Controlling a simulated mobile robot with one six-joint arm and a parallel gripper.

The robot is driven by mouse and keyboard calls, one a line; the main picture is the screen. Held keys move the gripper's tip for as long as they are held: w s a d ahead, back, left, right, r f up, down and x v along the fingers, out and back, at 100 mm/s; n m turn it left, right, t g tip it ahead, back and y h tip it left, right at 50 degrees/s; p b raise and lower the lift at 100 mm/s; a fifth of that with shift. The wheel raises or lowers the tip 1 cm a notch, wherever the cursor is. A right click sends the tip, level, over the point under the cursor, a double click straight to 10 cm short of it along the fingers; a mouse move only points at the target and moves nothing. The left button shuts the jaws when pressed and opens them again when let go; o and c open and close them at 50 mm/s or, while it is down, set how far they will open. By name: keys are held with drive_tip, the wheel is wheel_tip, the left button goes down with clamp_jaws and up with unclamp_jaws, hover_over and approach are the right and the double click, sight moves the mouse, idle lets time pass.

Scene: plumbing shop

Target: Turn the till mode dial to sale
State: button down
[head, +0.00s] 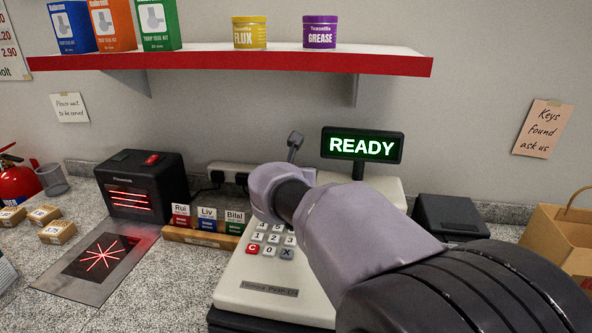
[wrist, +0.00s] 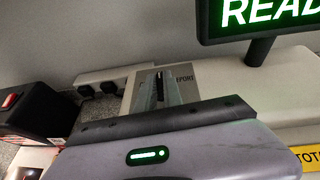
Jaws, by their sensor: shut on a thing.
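The till (head: 262,287) is a cream machine with a keypad, and its raised display (head: 361,146) reads READY in green. In the wrist view, my gripper (wrist: 160,88) reaches down onto the top of the till (wrist: 225,83), its narrow fingers close together. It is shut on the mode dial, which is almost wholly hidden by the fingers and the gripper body. A label ending in "EPORT" shows just right of the fingers. The other dial marks, the sale mark among them, are hidden, so I cannot tell where the dial points. In the head view my arm covers the dial.
Left of the till stand a name-card holder (head: 200,237), a black scanner box (head: 142,185) and a steel plate with a red-lit window (head: 90,285). A black box (head: 449,216) and a cardboard bag (head: 560,235) stand right. A red-edged shelf (head: 230,61) hangs above.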

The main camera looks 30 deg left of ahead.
drive_tip(key=shift+a+m+h+p, duration=0.1)
drive_tip(key=shift+m+h+p, duration=0.5)
drive_tip(key=shift+h+p, duration=0.1)
drive_tip(key=shift+f+m+h, duration=0.15)
drive_tip(key=shift+m+h, duration=0.15)
drive_tip(key=shift+h, duration=0.1)
drive_tip(key=c, duration=1.5)
unclamp_jaws()
drive_tip(key=shift+s, duration=0.1)
drive_tip(key=p+v, duration=0.1)
drive_tip(key=v, duration=0.4)
drive_tip(key=p+v, duration=0.2)
drive_tip(key=v, duration=0.4)
drive_tip(key=p+v, duration=0.1)
drive_tip(key=v, duration=0.5)
drive_tip(key=shift+s+f+p, duration=0.2)
drive_tip(key=shift+s+p, duration=0.1)
drive_tip(key=shift+p, duration=0.05)
